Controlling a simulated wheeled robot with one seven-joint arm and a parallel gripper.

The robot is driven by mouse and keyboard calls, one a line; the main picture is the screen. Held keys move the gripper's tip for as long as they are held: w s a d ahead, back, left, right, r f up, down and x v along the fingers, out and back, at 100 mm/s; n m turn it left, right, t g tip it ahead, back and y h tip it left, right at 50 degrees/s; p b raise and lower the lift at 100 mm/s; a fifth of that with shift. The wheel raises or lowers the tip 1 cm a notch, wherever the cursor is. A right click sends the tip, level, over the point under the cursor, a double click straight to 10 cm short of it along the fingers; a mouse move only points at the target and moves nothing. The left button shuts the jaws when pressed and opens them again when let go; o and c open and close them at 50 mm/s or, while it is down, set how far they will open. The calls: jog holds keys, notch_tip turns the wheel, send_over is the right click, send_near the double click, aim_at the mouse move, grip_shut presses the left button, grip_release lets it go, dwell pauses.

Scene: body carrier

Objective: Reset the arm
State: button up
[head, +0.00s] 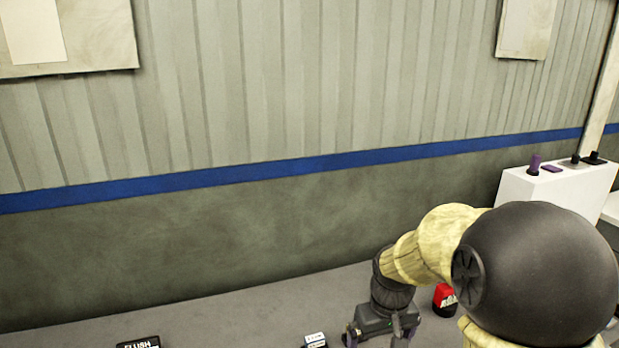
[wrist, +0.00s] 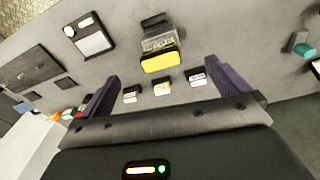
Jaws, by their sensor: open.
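My gripper (head: 376,338) hangs at the lower edge of the head view, pointing down over the grey surface (head: 250,322). My pale yellow and dark arm reaches to it from the right. In the wrist view, my gripper (wrist: 170,92) shows two purple fingers spread wide apart. Nothing is held between them. Small labelled boxes lie beyond the fingers, apart from them. The fingertips are partly cut off in the head view.
A red object (head: 444,300) stands right of my gripper, partly behind the arm. A black label reading FLUSH (head: 138,343) is at the bottom left. A white stand (head: 548,190) with small items is at the right. A yellow-fronted box (wrist: 160,62) shows in the wrist view.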

jog(key=s+f+m+t, duration=0.1)
jog(key=s+f+m, duration=0.1)
jog(key=s, duration=0.7)
jog(key=shift+s+t, duration=0.3)
